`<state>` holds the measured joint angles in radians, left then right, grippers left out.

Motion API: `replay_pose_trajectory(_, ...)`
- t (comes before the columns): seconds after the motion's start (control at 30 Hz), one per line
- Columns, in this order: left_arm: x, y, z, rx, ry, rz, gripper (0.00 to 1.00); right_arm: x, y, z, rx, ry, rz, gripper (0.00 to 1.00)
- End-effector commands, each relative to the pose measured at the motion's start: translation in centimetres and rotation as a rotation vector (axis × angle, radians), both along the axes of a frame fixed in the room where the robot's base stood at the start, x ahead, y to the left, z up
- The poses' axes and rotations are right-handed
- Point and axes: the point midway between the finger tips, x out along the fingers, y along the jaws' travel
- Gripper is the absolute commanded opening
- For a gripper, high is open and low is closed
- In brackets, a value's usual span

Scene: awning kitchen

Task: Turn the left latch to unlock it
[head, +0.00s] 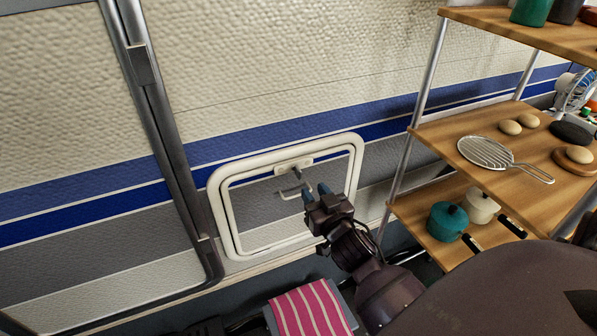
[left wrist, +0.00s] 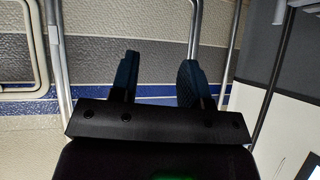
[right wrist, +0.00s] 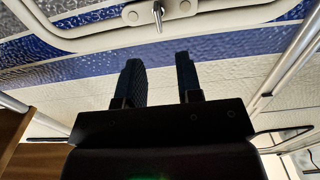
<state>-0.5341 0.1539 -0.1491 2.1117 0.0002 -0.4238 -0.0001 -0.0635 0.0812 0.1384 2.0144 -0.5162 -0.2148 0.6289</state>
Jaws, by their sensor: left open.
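A white-framed hatch (head: 219,215) is set low in the caravan wall. A silver latch (head: 290,190) hangs from a pale mount (head: 293,166) at its top edge; this is the only latch I make out.
A wooden shelf rack (head: 430,140) with a skimmer (head: 485,152), pots (head: 447,220) and other kitchenware stands to the right. A dark door frame (head: 160,120) runs down the left. A pink striped towel (head: 310,312) hangs below the hatch.

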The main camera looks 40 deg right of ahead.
Motion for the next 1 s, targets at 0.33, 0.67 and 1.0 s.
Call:
replay_pose_trajectory(0.33,-1.2,0.4,-1.3,0.007,0.033,0.002,0.43,5.5,-1.3,-0.1,-0.004,0.003,0.0,0.33)
replay_pose_trajectory(0.67,-0.3,0.1,-0.9,0.001,0.013,0.001,0.43,8.4,-2.1,-0.1,-0.001,0.003,0.0,0.33)
replay_pose_trajectory(1.0,0.1,-0.1,-0.7,-0.006,0.005,0.005,0.43,8.7,-2.1,0.0,-0.001,0.002,0.0,0.33)
